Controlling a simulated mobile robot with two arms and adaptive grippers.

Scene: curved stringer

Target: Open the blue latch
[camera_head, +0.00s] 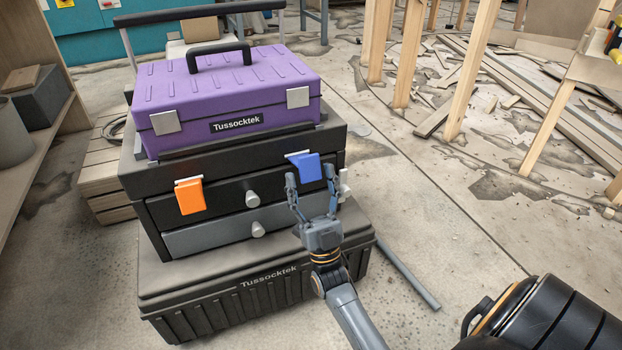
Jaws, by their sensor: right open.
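The blue latch (307,167) is on the front of the black tool chest (240,172), near its right end. It hangs over the chest's upper edge. My right gripper (308,183) comes up from below, its fingers apart, one on each side of the latch in the picture. I cannot tell whether the fingers touch it. An orange latch (190,196) is on the same front, further left. My left gripper is not in view.
A purple toolbox (228,95) sits on top of the chest. A wide dark case (220,293) is below it. A grey pipe (408,273) lies on the floor to the right. Wooden posts (465,75) stand at the back right.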

